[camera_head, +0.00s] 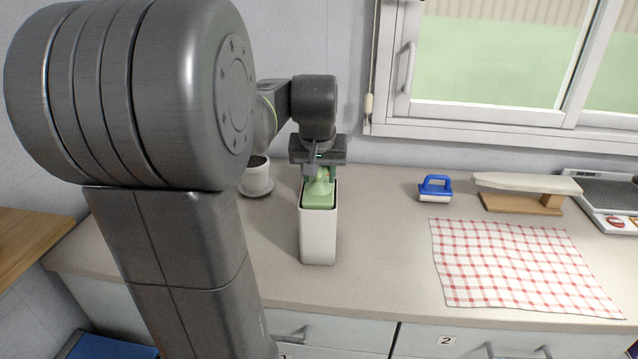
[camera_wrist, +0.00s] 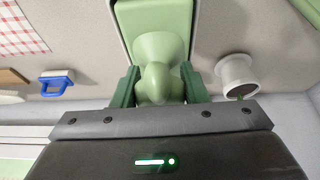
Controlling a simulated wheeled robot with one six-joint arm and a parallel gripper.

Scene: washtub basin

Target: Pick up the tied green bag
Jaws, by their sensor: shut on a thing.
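The tied green bag (camera_head: 319,192) sits in the top of a tall white bin (camera_head: 318,240) on the counter. Its gathered neck rises from the bin's mouth. My gripper (camera_head: 320,172) is directly above the bin, pointing down, with its fingers around that neck. In the wrist view the green bag (camera_wrist: 160,55) has its knotted top between the two dark green fingers of my gripper (camera_wrist: 158,86), shut on it. The bag's lower part is hidden inside the bin.
A white pot on a saucer (camera_head: 256,180) stands left of the bin. A blue-handled brush (camera_head: 435,188), a small ironing board (camera_head: 525,185) and a red-checked cloth (camera_head: 515,265) lie to the right. A window (camera_head: 500,60) is behind. Counter between bin and cloth is clear.

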